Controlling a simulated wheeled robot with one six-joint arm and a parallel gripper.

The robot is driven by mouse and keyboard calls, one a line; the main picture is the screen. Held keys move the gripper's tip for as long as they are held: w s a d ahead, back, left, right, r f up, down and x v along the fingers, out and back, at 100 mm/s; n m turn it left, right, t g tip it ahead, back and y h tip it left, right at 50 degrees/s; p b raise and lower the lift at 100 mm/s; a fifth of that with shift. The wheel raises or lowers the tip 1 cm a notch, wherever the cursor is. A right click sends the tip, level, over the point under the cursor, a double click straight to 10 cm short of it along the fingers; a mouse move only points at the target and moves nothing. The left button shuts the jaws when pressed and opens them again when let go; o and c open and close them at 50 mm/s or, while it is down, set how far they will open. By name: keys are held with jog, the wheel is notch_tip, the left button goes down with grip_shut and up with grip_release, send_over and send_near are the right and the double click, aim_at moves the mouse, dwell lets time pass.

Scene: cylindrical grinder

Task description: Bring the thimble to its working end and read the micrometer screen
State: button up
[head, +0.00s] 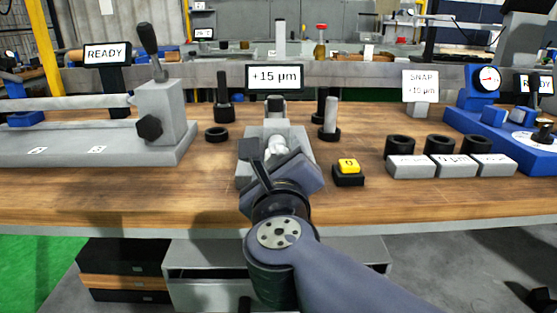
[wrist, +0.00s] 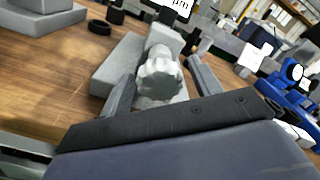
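The micrometer screen (head: 275,77) reads "+15 µm" in the head view. Its lower edge shows at the top of the wrist view (wrist: 178,5). The pale, fluted thimble (wrist: 158,82) is at the near end of the grey micrometer block (wrist: 120,62). In the head view the thimble (head: 279,144) is partly hidden by my gripper (head: 275,158). In the wrist view my gripper (wrist: 162,90) is open, with one finger on each side of the thimble. A gap shows at the right finger; the left finger is closer, and I cannot tell whether it touches.
A yellow "0" button (head: 348,166) is to the right. Black rings (head: 438,145) stand behind labelled grey blocks (head: 410,167). A "SNAP" card (head: 420,84) and blue gauge (head: 487,80) are farther right. A grey lever fixture (head: 160,120) and loose ring (head: 217,134) are left.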

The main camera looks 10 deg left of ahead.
jog(key=p+v, duration=0.3)
jog(key=v, duration=0.8)
jog(key=shift+w+a+f, duration=0.1)
jog(key=shift+w+a, duration=0.05)
jog(key=shift+w, duration=0.05)
dwell(1.1)
jog(key=shift+b+x, duration=1.45)
jog(key=shift+x, duration=3.8)
